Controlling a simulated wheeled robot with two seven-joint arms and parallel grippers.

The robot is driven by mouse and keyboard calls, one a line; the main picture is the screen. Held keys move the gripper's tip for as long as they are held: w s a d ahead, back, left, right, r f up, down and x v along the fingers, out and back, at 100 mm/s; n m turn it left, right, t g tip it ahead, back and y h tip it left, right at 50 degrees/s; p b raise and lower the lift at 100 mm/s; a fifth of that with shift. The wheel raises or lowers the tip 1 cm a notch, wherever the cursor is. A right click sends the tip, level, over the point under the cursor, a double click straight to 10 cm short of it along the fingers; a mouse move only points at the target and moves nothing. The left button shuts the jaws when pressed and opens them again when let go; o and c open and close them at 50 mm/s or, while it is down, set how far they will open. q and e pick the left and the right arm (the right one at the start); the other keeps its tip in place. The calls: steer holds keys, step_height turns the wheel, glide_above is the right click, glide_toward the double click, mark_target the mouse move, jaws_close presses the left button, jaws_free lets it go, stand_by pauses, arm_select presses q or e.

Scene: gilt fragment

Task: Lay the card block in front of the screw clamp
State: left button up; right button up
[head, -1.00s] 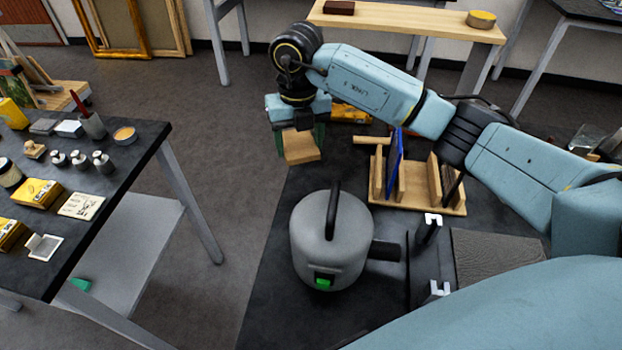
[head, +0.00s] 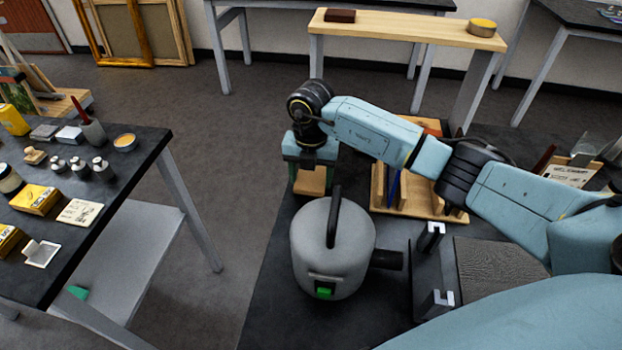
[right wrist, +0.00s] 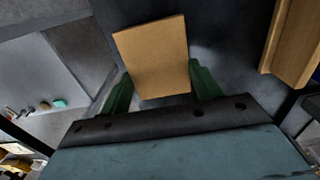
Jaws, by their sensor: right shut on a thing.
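My right gripper (head: 311,172) is shut on a tan card block (head: 311,182), behind the grey pot. In the right wrist view the block (right wrist: 153,57) sticks out flat between the green fingers of the gripper (right wrist: 160,88), with dark surface beneath it. The block looks held above the dark bench, apart from it. I cannot pick out the screw clamp with certainty; dark upright plates with pale metal brackets (head: 432,236) stand right of the pot. My left gripper is not in view.
The grey pot (head: 331,262) with a black handle stands close in front of the gripper. A wooden rack (head: 437,205) with upright boards is to its right. A ribbed grey plate (head: 490,268) lies at the right. Bare dark bench (head: 272,290) shows left of the pot.

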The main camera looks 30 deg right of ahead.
mark_target(311, 180)
steer(key=shift+f, duration=0.65)
steer(key=shift+f, duration=0.1)
steer(key=o, duration=1)
step_height(311, 180, up, 12)
steer(key=shift+p, duration=0.35)
